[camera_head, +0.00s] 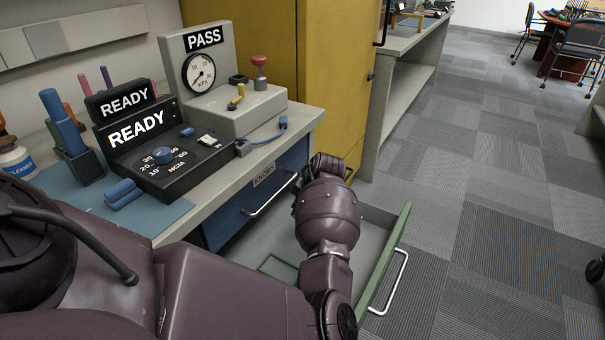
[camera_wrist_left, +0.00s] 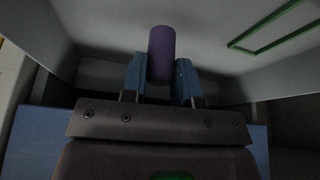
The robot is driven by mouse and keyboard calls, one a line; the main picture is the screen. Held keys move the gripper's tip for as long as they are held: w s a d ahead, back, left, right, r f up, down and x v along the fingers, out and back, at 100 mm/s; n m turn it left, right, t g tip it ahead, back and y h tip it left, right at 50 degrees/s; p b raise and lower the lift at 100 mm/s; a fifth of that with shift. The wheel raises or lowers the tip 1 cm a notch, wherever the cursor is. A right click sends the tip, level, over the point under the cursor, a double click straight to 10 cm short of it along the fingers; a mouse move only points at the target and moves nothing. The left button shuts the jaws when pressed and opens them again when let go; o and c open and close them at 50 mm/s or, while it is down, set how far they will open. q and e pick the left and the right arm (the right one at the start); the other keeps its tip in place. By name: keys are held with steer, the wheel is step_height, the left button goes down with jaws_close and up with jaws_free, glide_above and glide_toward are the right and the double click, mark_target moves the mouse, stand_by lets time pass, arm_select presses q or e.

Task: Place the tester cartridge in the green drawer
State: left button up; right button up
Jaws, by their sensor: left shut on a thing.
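My left gripper (camera_wrist_left: 161,75) is shut on a purple cylinder (camera_wrist_left: 161,50), which I take to be the tester cartridge. The cylinder sticks out past the blue fingertips. In the head view my left arm reaches over the open green drawer (camera_head: 392,252), and the fingers and cylinder are hidden behind my own wrist. The drawer has a green front edge, a silver handle and a grey inside. In the left wrist view the grey drawer interior (camera_wrist_left: 215,40) lies around the cylinder. I cannot tell whether the cylinder touches it. My right gripper is not in view.
A closed blue drawer (camera_head: 230,212) with a handle is under the bench. On the bench are a black READY tester (camera_head: 150,150), a PASS gauge unit (camera_head: 235,105), blue cylinders and a white bottle (camera_head: 15,160). A yellow cabinet (camera_head: 335,70) stands behind the drawer. A green frame (camera_wrist_left: 270,28) shows inside the drawer.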

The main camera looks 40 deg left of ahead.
arm_select(q)
steer(key=shift+f, duration=0.4)
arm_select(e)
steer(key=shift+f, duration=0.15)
arm_select(q)
steer(key=shift+f, duration=0.2)
steer(key=o, duration=0.9)
steer(key=p+v, duration=0.1)
steer(key=v, duration=0.5)
steer(key=p+v, duration=0.2)
steer(key=v, duration=0.5)
steer(key=shift+s+a+r+p, duration=0.1)
steer(key=shift+a+p, duration=0.1)
steer(key=shift+p, duration=0.1)
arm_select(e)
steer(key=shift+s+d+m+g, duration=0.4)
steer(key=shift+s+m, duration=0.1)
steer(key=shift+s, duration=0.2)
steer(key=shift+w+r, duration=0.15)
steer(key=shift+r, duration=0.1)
